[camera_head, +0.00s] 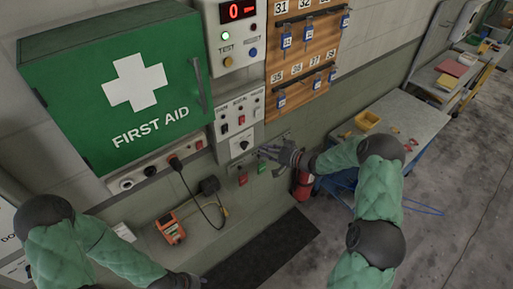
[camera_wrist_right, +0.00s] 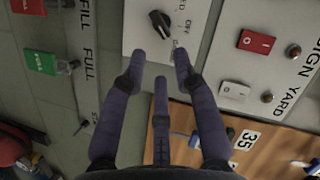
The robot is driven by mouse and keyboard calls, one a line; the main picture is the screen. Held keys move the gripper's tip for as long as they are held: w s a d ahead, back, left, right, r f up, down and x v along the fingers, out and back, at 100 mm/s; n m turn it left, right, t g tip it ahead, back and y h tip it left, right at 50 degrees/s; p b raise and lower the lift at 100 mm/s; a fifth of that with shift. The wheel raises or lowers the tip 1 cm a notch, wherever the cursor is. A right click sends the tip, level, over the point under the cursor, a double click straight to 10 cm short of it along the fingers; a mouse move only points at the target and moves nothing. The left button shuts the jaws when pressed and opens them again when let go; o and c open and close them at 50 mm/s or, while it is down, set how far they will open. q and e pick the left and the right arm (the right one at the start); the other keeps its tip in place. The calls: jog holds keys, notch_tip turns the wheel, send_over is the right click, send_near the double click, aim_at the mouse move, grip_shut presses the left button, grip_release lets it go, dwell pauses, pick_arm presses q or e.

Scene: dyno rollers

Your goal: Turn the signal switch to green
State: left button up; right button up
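The signal switch, a black rotary knob (camera_head: 243,144), sits on a pale plate low on the wall panel. In the right wrist view the knob (camera_wrist_right: 160,23) is tilted, with a partly cut-off label reading "OFF" beside it. My right gripper (camera_head: 268,154) is just right of the plate in the head view. In the right wrist view its dark fingers (camera_wrist_right: 158,72) are spread apart and empty, with the tips near the plate's lower edge, short of the knob.
Other switches (camera_head: 240,115) sit above the knob, and red and green rockers (camera_head: 262,168) below. A key board (camera_head: 302,50) hangs at upper right. A green first aid box (camera_head: 130,85) juts out at left. A red extinguisher (camera_head: 303,185) and a workbench (camera_head: 420,120) stand right.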

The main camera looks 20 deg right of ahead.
jog(key=shift+v, duration=2)
jog(key=s+a+f+m+g+h+b, duration=0.1)
jog(key=s+a+f+b, duration=0.3)
jog(key=f, duration=0.6)
jog(key=s+a+f+g+h+b, duration=0.15)
jog(key=a+f+b, duration=0.35)
jog(key=f, duration=0.5)
jog(key=s+a+f+m+g+h+b, duration=0.1)
jog(key=s+a+f+h+b, duration=0.15)
jog(key=f+b, duration=0.6)
jog(key=s+a+f+n+g+b, duration=0.1)
jog(key=s+a+f+g+b, duration=0.1)
jog(key=s+f, duration=0.5)
jog(key=s+a+f+g+b, duration=0.3)
jog(key=s+f+b, duration=0.2)
jog(key=s, duration=0.5)
jog(key=s+a+f+n+g+b, duration=0.1)
jog(key=s+a+f+g+b, duration=0.2)
jog(key=s+f, duration=0.6)
jog(key=shift+f+n+b, duration=0.3)
jog(key=shift+f+b, duration=0.1)
jog(key=shift+b, duration=0.2)
jog(key=shift+a, duration=0.15)
